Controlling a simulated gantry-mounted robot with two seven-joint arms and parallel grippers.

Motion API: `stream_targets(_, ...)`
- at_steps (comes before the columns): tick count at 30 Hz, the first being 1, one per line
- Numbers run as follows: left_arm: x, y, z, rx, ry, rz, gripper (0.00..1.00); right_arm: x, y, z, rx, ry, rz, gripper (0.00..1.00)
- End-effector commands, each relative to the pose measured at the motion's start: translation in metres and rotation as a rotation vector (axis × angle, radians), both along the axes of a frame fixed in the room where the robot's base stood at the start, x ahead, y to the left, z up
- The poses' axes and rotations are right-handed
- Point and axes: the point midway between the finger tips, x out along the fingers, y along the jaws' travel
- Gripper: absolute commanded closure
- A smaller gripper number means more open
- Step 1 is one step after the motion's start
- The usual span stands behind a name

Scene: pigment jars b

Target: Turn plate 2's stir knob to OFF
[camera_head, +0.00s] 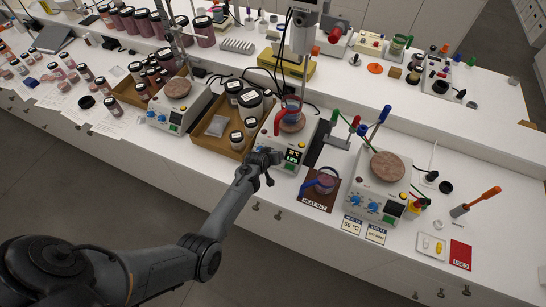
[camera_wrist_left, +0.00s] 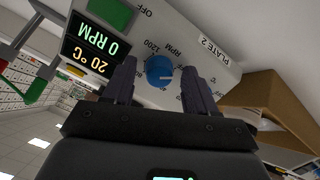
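Plate 2 (camera_head: 312,128) is the middle hot plate in the head view, with a vessel and red clamp on its top. In the left wrist view its white panel (camera_wrist_left: 212,67) carries the label PLATE 2 and a blue knob (camera_wrist_left: 159,70) beside RPM markings. A light pointer line on the knob points to the right of the picture, away from the printed OFF. The display (camera_wrist_left: 94,50) reads 0 RPM and 20 °C. My left gripper (camera_wrist_left: 162,75) is open, its fingers on either side of the knob; contact is unclear. It also shows in the head view (camera_head: 268,160), hiding the knob. My right gripper is not in view.
A wooden tray of jars (camera_head: 207,138) stands left of plate 2. A brown mat (camera_head: 312,203) with a blue-handled vessel lies to its right. Other hot plates stand left (camera_head: 168,113) and right (camera_head: 366,191). Free bench lies at the far right.

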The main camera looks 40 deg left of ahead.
Motion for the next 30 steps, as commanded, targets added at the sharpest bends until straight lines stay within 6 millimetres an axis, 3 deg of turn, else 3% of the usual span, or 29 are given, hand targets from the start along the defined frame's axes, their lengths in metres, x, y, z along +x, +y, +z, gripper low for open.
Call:
stream_targets(11,-0.007,-0.002,0.008,0.001,-0.001,-0.001,0.43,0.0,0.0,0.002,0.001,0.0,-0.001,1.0)
stream_targets(30,-0.06,-0.014,0.07,0.001,-0.002,0.001,0.43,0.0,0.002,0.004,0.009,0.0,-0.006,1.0)
